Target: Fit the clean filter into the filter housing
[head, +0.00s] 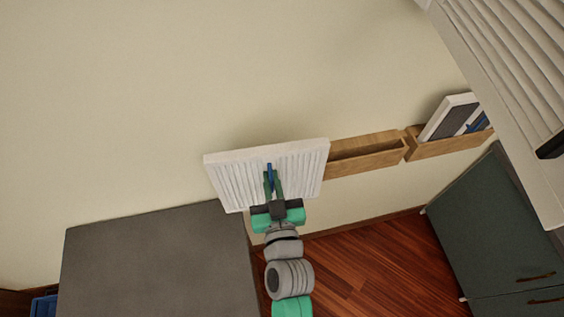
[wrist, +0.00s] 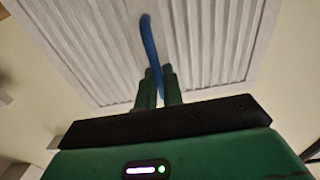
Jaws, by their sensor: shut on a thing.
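A white pleated filter (head: 228,176) is held up in front of the wall in the head view, slightly tilted. My gripper (head: 270,180) is shut on the blue tab (head: 269,169) on its face. In the wrist view the pleats of the filter (wrist: 90,45) fill the upper part, and the blue tab (wrist: 149,42) runs down between my green fingers (wrist: 160,85). A large white slatted unit (head: 505,50) at the upper right may be the filter housing. Its opening cannot be made out.
Two wooden wall trays lie right of the filter. The nearer tray (head: 367,153) looks empty; the farther tray (head: 450,147) holds a white-framed dark panel (head: 449,118) with a blue part. A grey-topped cabinet (head: 150,262) stands lower left, a dark green cabinet (head: 495,230) lower right. Wooden floor (head: 370,268) lies between.

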